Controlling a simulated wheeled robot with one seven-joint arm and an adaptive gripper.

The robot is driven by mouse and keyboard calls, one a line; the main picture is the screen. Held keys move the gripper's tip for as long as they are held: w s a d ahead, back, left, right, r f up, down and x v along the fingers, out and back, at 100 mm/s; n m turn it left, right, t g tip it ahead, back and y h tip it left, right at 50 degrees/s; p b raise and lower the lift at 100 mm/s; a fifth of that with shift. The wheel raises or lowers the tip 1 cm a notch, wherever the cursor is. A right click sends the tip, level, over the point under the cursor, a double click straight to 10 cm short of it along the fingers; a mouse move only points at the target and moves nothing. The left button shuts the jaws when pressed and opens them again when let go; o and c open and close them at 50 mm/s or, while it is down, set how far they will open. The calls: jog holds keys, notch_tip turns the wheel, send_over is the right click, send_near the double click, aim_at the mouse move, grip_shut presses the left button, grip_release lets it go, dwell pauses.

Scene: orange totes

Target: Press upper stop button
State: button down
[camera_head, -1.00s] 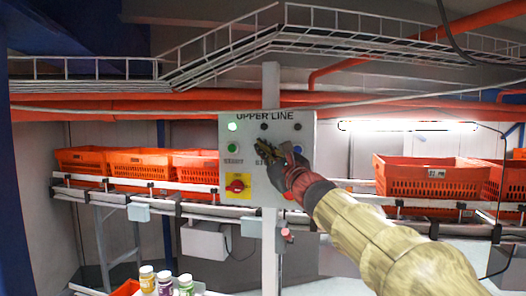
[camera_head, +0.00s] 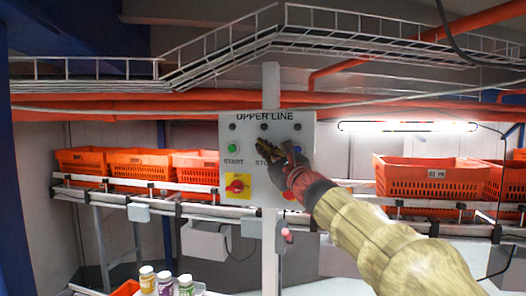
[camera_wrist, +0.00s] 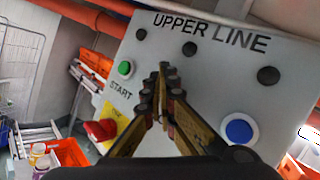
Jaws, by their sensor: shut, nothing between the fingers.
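A grey control panel (camera_head: 262,192) labelled UPPER LINE stands ahead; it also fills the wrist view (camera_wrist: 200,83). Its green START button (camera_head: 233,148) is at the left, and shows beside my fingers in the wrist view (camera_wrist: 124,68). My gripper (camera_head: 262,145) is shut and empty, its tips in front of the middle of the panel, over the partly covered STOP label. In the wrist view the fingertips (camera_wrist: 163,70) hide the stop button. I cannot tell whether they touch it. The round lamp (camera_head: 233,127) above START is dark.
A red knob (camera_head: 237,186) on a yellow plate and a blue button (camera_wrist: 238,130) sit close by on the panel. Orange totes (camera_head: 140,164) line the conveyor on the left, with another tote (camera_head: 429,181) on the right. Bottles (camera_head: 165,283) stand below.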

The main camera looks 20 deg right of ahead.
jog(key=shift+s+f, duration=0.1)
jog(key=shift+s, duration=0.05)
jog(key=shift+s+a+b, duration=0.4)
jog(key=shift+s+b, duration=0.2)
jog(key=shift+b, duration=0.15)
jog(key=s+b, duration=0.1)
jog(key=s+a+b, duration=0.1)
jog(key=s, duration=0.1)
jog(key=s+a+b, duration=0.1)
jog(key=shift+s+a, duration=0.15)
jog(key=shift+a, duration=0.1)
dwell(0.6)
